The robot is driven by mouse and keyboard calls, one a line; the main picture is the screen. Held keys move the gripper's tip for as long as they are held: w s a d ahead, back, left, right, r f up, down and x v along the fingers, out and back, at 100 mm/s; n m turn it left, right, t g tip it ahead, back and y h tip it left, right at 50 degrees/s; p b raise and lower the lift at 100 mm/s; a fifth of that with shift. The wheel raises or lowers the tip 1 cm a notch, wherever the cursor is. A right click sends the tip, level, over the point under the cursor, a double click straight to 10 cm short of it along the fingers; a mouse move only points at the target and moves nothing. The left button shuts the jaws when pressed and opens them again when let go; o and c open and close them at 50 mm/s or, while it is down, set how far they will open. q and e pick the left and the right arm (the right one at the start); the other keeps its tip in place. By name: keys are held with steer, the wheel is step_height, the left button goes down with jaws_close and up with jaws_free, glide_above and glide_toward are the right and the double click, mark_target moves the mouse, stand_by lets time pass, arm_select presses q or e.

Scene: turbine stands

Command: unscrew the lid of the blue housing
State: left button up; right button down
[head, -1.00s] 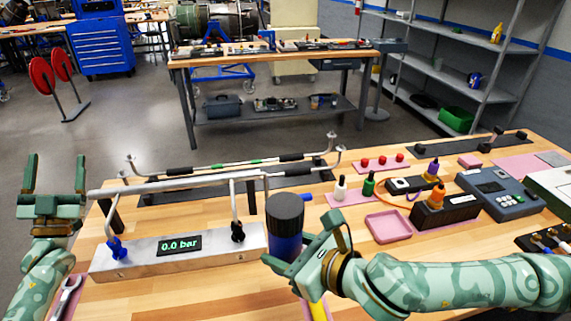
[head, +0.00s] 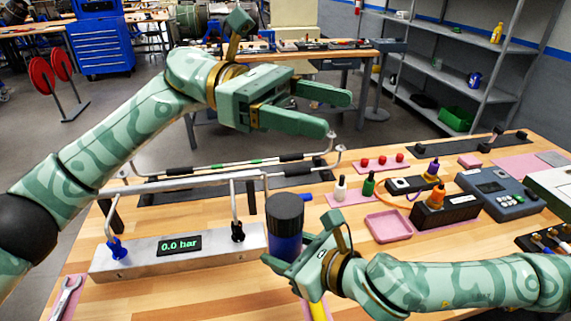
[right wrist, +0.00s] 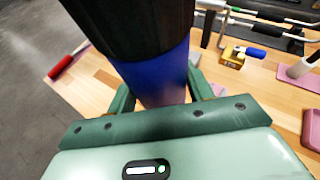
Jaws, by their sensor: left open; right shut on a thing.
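The blue housing (head: 287,243) stands upright near the front of the wooden bench, with its black ribbed lid (head: 285,208) on top. In the right wrist view the blue body (right wrist: 160,78) is between my right fingers, below the dark lid (right wrist: 130,22). My right gripper (head: 285,262) is shut on the blue housing low on its body. My left gripper (head: 338,112) is open and empty, raised above the bench, higher than the lid and apart from it, with its fingers pointing right.
A metal manifold block (head: 150,262) with a 0.0 bar display and raised pipes stands left of the housing. A pink tray (head: 388,228), small bottles and a black box (head: 445,212) sit to the right. A wrench (head: 66,292) lies at the front left.

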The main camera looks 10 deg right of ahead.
arm_select(q)
steer(key=s+d+f+m+t+y, duration=0.2)
steer(key=s+f+m+y, duration=0.1)
steer(key=m+y, duration=0.1)
steer(key=m+t+y, duration=0.6)
steer(key=t+y, duration=0.2)
steer(key=y, duration=0.2)
glide_above(286, 204)
steer(key=f, duration=0.6)
steer(key=shift+s+d, duration=0.2)
steer(key=shift+s, duration=0.05)
steer(key=shift+w+a+f, duration=0.2)
steer(key=shift+a, duration=0.05)
step_height(286, 204, down, 8)
steer(key=shift+r, duration=0.25)
